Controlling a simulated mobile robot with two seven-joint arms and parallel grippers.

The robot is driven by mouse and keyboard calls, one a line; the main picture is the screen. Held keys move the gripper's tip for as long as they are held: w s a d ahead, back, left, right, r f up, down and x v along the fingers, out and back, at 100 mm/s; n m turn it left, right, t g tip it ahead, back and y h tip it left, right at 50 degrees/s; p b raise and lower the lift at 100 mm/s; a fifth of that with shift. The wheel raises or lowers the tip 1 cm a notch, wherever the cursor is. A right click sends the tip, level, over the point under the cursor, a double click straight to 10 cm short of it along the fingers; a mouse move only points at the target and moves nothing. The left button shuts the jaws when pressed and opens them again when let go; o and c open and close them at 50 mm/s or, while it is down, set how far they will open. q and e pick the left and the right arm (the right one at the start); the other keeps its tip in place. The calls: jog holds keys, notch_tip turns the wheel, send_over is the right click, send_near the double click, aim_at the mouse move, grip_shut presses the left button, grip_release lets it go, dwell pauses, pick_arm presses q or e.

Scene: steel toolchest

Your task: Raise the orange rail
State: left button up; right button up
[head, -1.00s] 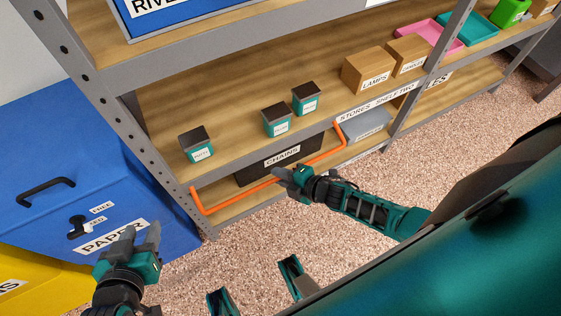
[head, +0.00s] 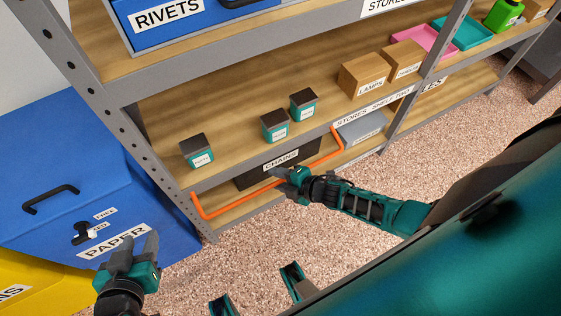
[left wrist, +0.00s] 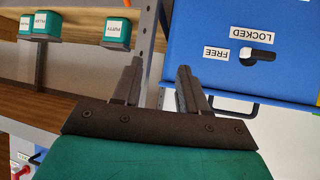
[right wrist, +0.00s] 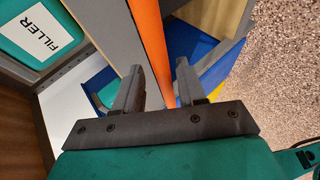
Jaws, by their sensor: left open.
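The orange rail (head: 232,206) is a long bar with bent ends, running low across the front of the lower shelf, before the dark CHAINS bin (head: 250,180). My right gripper (head: 281,174) is at the rail's middle. In the right wrist view the rail (right wrist: 147,30) runs between the spread fingers of my right gripper (right wrist: 156,78); firm contact is not visible. My left gripper (head: 136,246) is open and empty, in front of the blue PAPER cabinet and away from the rail; its spread fingers also show in the left wrist view (left wrist: 158,80).
Small teal boxes (head: 275,126) and brown cartons (head: 363,76) stand on the shelf above the rail. A grey bin (head: 362,128) sits at the rail's right end. The blue PAPER cabinet (head: 50,160) is left of the rack. The speckled floor in front is clear.

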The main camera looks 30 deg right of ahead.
jog(key=shift+s+f, duration=0.1)
jog(key=shift+s, duration=0.05)
jog(key=shift+s+d+r, duration=0.1)
jog(key=shift+s+r, duration=0.1)
jog(key=shift+s, duration=0.05)
pick_arm(q)
jog(key=a+r+p, duration=0.1)
jog(key=p, duration=0.1)
jog(key=s+r+p, duration=0.1)
jog(key=p, duration=0.1)
jog(key=shift+a+r+y, duration=0.1)
jog(key=shift+a+y, duration=0.2)
jog(key=shift+a, duration=0.05)
pick_arm(e)
jog(key=v, duration=1.2)
pick_arm(q)
jog(key=shift+d, duration=0.15)
